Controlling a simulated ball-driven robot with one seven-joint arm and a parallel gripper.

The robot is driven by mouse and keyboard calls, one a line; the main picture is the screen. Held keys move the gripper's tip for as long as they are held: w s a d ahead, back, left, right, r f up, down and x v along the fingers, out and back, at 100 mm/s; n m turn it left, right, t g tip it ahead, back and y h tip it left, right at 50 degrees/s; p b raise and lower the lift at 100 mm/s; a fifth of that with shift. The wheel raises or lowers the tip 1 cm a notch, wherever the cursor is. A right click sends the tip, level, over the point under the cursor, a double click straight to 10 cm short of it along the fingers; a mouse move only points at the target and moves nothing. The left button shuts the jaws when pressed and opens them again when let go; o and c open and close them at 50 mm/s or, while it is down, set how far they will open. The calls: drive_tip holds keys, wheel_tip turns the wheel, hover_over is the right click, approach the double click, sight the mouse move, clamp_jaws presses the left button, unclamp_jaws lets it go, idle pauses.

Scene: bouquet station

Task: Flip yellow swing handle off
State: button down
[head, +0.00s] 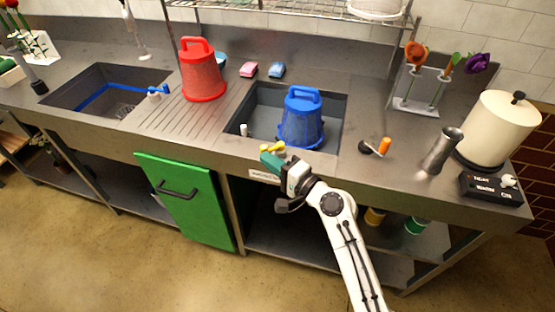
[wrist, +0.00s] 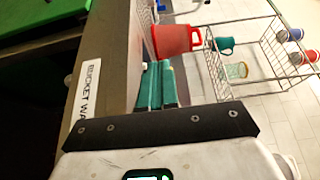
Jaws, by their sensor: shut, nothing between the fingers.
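The yellow swing handle (head: 272,147) is a small yellow lever at the front edge of the right sink basin, in the head view. My gripper (head: 271,162) has teal fingers and is just in front of and below the handle, at the counter's front edge. The fingers are shut with nothing between them. I cannot tell whether they touch the handle. A label (wrist: 85,90) reading "BUCKET WA…" is on the counter front beside the gripper.
A blue bucket (head: 301,120) stands in the right sink, and a red bucket (head: 202,74) stands on the drainboard. A black lever with an orange grip (head: 382,147) is right of the sink. A green door (head: 187,200) hangs below the counter. The floor at left is clear.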

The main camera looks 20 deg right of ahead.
drive_tip(key=w, duration=0.1)
drive_tip(key=w+a+m+h+p, duration=0.1)
drive_tip(key=w, duration=0.1)
drive_tip(key=w+a+t+h, duration=0.1)
drive_tip(key=w, duration=0.1)
drive_tip(key=shift+a+m+p, duration=0.2)
drive_tip(key=shift+m+p, duration=0.1)
drive_tip(key=shift+p, duration=0.05)
idle(0.4)
drive_tip(key=shift+s, duration=0.15)
idle(1.2)
